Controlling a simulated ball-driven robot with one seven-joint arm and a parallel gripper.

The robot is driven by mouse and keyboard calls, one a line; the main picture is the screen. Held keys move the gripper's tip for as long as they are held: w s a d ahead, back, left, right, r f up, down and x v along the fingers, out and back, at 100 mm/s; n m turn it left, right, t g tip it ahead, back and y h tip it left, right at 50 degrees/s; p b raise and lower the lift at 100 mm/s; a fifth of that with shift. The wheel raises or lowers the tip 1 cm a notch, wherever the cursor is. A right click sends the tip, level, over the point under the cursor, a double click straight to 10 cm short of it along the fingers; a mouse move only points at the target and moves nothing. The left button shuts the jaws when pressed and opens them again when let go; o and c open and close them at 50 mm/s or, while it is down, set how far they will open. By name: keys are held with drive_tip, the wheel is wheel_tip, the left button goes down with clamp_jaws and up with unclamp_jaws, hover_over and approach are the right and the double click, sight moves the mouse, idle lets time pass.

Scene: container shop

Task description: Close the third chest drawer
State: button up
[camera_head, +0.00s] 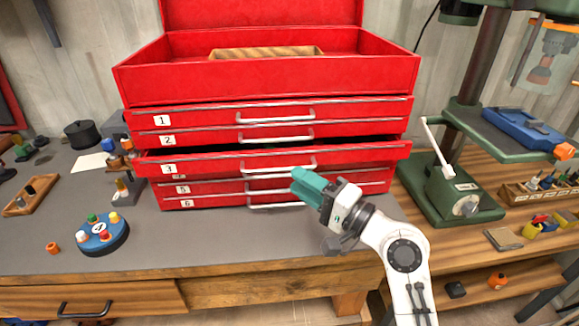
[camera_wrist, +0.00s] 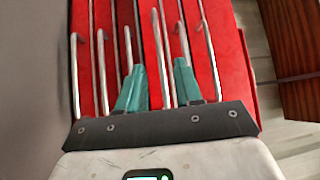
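The red tool chest (camera_head: 265,88) stands on the workbench, with numbered drawers on its front. The third drawer (camera_head: 220,164), labelled 3, sticks out past the drawers above and below it, with a dark gap above its front. Its silver bar handle (camera_head: 278,168) runs across the middle. My gripper (camera_head: 297,181) is in front of the chest, just right of and below that handle; contact cannot be told. In the wrist view, its teal fingers (camera_wrist: 159,75) are spread apart with chest handles and red drawer fronts between and beyond them. Nothing is held.
The chest's top tray is open and holds a wooden piece (camera_head: 265,52). A green drill press (camera_head: 450,180) stands close on the right. A round blue holder (camera_head: 101,236) with coloured pegs sits at left. The grey bench top (camera_head: 200,235) in front of the chest is mostly clear.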

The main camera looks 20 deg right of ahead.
drive_tip(key=p+x, duration=0.1)
drive_tip(key=x, duration=0.4)
drive_tip(key=shift+s, duration=0.1)
clamp_jaws()
drive_tip(key=shift+f, duration=0.1)
idle(0.5)
